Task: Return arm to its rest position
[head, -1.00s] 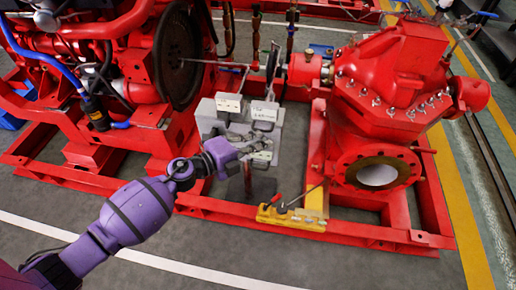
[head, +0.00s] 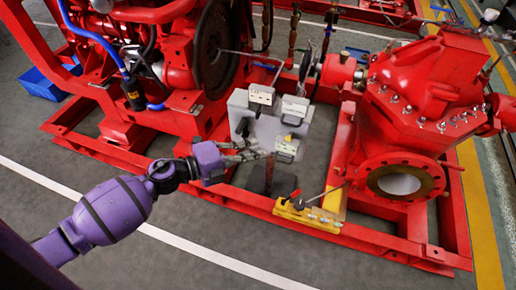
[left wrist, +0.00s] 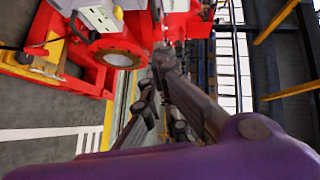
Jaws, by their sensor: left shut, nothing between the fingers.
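My left arm is purple and reaches in from the lower left of the head view. Its left gripper (head: 252,154) is shut and empty, with its fingers in front of the lower left part of a grey panel box (head: 238,118). Whether the fingers touch the box cannot be told from this view. In the left wrist view the dark fingers of the left gripper (left wrist: 150,88) point up the picture. My right gripper is in neither view.
A red engine (head: 170,60) stands at upper left and a red pump (head: 425,85) at right, both on a red base frame (head: 400,245). A yellow block (head: 308,216) with a lever sits on the frame's front. Grey floor (head: 60,205) lies open at lower left.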

